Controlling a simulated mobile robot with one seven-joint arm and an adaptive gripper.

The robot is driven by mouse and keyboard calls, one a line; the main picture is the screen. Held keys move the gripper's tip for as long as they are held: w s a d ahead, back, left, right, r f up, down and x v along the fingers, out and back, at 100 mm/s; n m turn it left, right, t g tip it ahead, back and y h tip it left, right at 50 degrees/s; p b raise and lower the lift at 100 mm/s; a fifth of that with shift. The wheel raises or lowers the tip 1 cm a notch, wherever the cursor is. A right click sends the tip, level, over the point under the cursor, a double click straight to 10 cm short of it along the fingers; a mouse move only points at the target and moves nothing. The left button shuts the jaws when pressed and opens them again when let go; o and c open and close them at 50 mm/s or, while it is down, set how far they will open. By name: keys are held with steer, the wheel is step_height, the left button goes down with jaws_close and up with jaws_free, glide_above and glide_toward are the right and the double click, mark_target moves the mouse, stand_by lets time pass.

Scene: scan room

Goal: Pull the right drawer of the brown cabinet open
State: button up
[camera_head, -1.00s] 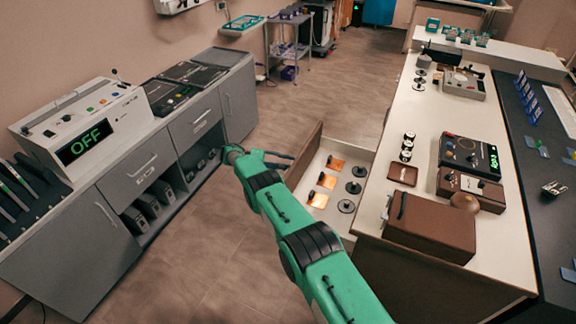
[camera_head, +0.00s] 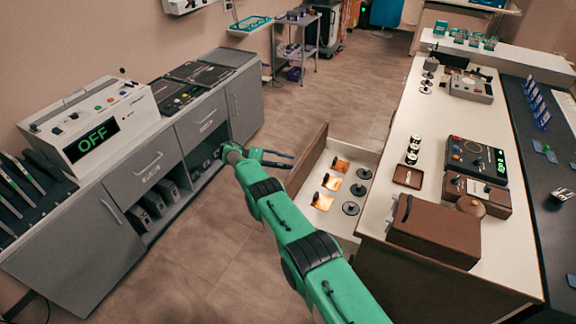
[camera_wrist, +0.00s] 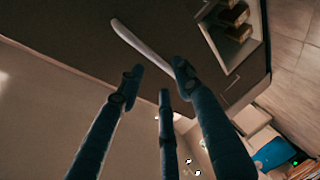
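The brown cabinet (camera_head: 410,285) with a white top stands at the right in the head view. A drawer (camera_head: 362,151) is pulled out of it to the left, with orange-brown pieces and dark discs inside. Its brown front panel (camera_head: 306,160) faces my gripper (camera_head: 292,160). In the wrist view, my gripper (camera_wrist: 160,80) has its fingers spread, with nothing between them. A pale curved handle (camera_wrist: 140,42) on the dark drawer front lies just beyond the fingertips, apparently not gripped. The open drawer's inside (camera_wrist: 222,45) shows past the panel's edge. The handle is hidden in the head view.
A grey cabinet (camera_head: 150,170) with a white console showing OFF (camera_head: 97,136) stands on the left, close to my wrist. A brown box (camera_head: 435,230) and several devices stand on the white top. Floor (camera_head: 225,240) between the cabinets is clear. A cart (camera_head: 296,50) stands behind.

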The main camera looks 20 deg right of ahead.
step_height(320, 180, up, 6)
steer(key=shift+r, duration=0.15)
stand_by(0.6)
